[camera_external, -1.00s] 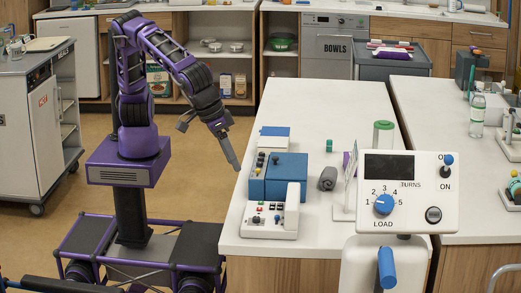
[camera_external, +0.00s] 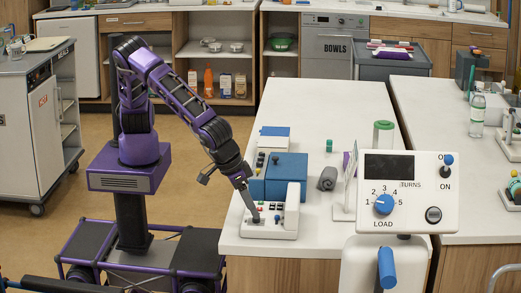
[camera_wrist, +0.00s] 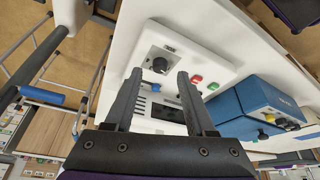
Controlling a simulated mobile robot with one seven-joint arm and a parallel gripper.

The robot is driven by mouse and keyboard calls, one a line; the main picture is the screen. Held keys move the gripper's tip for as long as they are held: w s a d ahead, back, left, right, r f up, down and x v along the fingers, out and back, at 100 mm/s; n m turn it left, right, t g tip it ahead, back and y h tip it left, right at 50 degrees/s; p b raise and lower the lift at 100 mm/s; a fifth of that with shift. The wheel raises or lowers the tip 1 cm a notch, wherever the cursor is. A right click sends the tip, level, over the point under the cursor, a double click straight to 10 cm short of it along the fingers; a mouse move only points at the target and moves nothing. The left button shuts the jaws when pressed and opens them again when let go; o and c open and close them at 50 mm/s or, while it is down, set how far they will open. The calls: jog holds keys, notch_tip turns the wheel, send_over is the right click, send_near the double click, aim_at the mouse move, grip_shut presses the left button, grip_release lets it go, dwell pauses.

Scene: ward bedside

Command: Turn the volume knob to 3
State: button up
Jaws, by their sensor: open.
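A white device (camera_external: 285,233) with small buttons sits at the near left corner of the white table. In the wrist view its panel (camera_wrist: 205,62) carries a round black knob (camera_wrist: 160,65), a red and a green button, slots and a dark display. Lettering beside the knob is too small to read. My gripper (camera_external: 254,218) points down at the left part of this device. In the wrist view my gripper (camera_wrist: 159,74) is open, with the knob between and just beyond the fingertips. I cannot tell whether the fingers touch it.
A blue box (camera_external: 287,176) with knobs stands close behind the device; it also shows in the wrist view (camera_wrist: 240,104). A grey roll (camera_external: 327,179) lies to the right. A dial unit (camera_external: 408,165) with a blue LOAD knob stands in the foreground. The table's far middle is clear.

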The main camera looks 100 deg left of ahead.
jog(key=shift+x, duration=1.1)
grip_shut()
